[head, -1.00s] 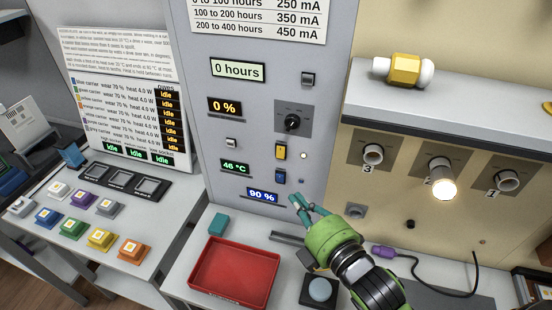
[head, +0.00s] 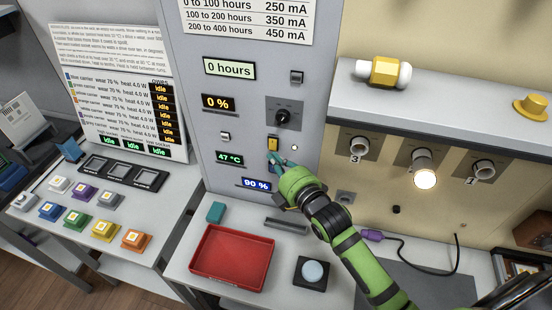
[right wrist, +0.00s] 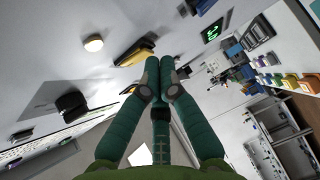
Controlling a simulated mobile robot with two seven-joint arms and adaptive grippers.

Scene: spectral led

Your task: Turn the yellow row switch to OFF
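The yellow row switch (head: 273,144) sits on the grey panel, below the black rotary knob. In the right wrist view the yellow switch (right wrist: 135,54) is just ahead of the fingertips, slightly to their left. My right gripper (head: 276,160) is just below the yellow switch in the head view. Its teal fingers (right wrist: 151,64) are together with nothing seen between them. I cannot tell whether the tips touch the switch. The blue switch below is hidden by the gripper in the head view. My left gripper is not in view.
The black knob (head: 282,116) is above the switch, and a small white lamp (head: 295,147) is to its right. A grey switch (head: 225,136) is to the left. A red tray (head: 232,258) and a round button (head: 312,271) are on the bench below.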

